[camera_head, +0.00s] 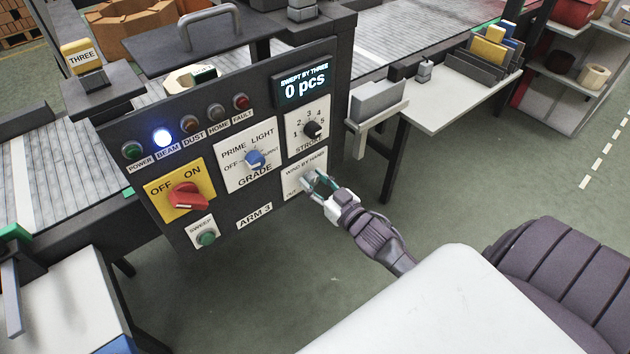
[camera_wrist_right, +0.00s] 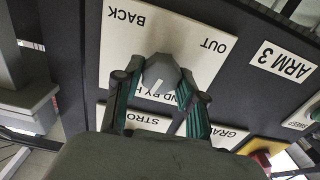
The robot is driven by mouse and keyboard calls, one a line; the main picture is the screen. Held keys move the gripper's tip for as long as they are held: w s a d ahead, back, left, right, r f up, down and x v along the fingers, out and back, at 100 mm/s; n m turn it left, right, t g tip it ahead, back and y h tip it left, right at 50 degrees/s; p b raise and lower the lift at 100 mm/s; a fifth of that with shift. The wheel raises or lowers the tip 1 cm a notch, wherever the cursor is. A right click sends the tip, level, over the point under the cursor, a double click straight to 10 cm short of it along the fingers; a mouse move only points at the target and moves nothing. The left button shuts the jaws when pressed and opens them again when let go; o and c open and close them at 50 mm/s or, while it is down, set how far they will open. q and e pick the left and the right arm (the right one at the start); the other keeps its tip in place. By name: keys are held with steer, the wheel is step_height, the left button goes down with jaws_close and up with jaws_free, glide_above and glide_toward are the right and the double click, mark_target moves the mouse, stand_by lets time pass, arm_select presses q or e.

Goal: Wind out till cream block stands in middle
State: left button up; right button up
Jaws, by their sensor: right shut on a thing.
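The control panel (camera_head: 222,212) of arm 3 stands ahead, with a white WIND BY HAND plate (camera_head: 291,190) at its lower right. My right gripper (camera_head: 313,184) is at that plate, its fingers closed around the grey winding knob. In the right wrist view, the gripper (camera_wrist_right: 160,108) has a finger on each side of the grey knob (camera_wrist_right: 161,72), whose white mark shows. The plate reads BACK and OUT there. A cream block (camera_head: 176,83) shows behind the panel's top edge, partly hidden, with a dark and green piece beside it. My left gripper is not in view.
The panel also carries a red OFF/ON switch (camera_head: 187,196), a blue GRADE knob (camera_head: 255,158), a black STROKE knob (camera_head: 312,129) and a display (camera_head: 302,84) reading 0 pcs. The BEAM lamp (camera_head: 162,137) is lit. A small grey tray (camera_head: 377,103) sits right of the panel.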

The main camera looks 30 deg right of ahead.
steer(key=shift+r+n+p, duration=0.1)
steer(key=shift+n+p, duration=0.35)
steer(key=shift+n, duration=0.45)
steer(key=n, duration=0.3)
steer(key=o, duration=1.1)
steer(key=shift+o, duration=0.2)
